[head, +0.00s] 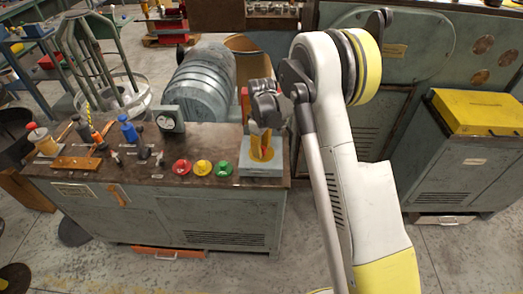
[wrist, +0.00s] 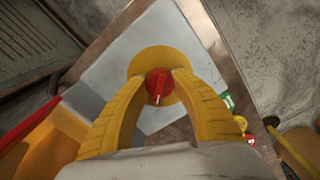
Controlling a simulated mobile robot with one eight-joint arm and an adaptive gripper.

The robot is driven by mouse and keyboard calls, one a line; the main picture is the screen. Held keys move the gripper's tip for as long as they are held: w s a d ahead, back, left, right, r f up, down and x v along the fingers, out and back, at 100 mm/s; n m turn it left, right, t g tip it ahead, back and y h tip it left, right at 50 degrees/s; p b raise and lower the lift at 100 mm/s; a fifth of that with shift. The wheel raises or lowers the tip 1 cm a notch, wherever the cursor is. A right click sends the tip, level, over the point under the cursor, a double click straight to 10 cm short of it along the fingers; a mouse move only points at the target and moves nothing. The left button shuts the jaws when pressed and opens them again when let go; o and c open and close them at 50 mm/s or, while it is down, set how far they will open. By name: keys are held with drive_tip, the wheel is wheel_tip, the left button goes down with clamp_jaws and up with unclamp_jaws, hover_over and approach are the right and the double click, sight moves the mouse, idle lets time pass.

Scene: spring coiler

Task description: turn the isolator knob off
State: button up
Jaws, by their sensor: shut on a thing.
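The isolator knob (wrist: 158,86) is red and sits at the middle of a yellow disc (wrist: 160,58) on a light grey box. In the wrist view my gripper (wrist: 160,84) has its two yellow fingers closed around the knob, one on each side. In the head view my gripper (head: 262,146) reaches down onto the grey isolator box (head: 262,170) at the right end of the bench. There the fingers hide the knob. A pale mark shows on the knob's lower part in the wrist view.
Red (head: 182,167), yellow (head: 203,168) and green (head: 224,169) buttons stand left of the box on the bench (head: 140,180). A gauge box (head: 171,120) stands behind them. An orange-red part (wrist: 55,145) lies close to my left finger in the wrist view.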

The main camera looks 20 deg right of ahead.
drive_tip(key=shift+n, duration=0.6)
drive_tip(key=o, duration=1.2)
drive_tip(key=shift+o, duration=0.2)
wheel_tip(320, 180, up, 12)
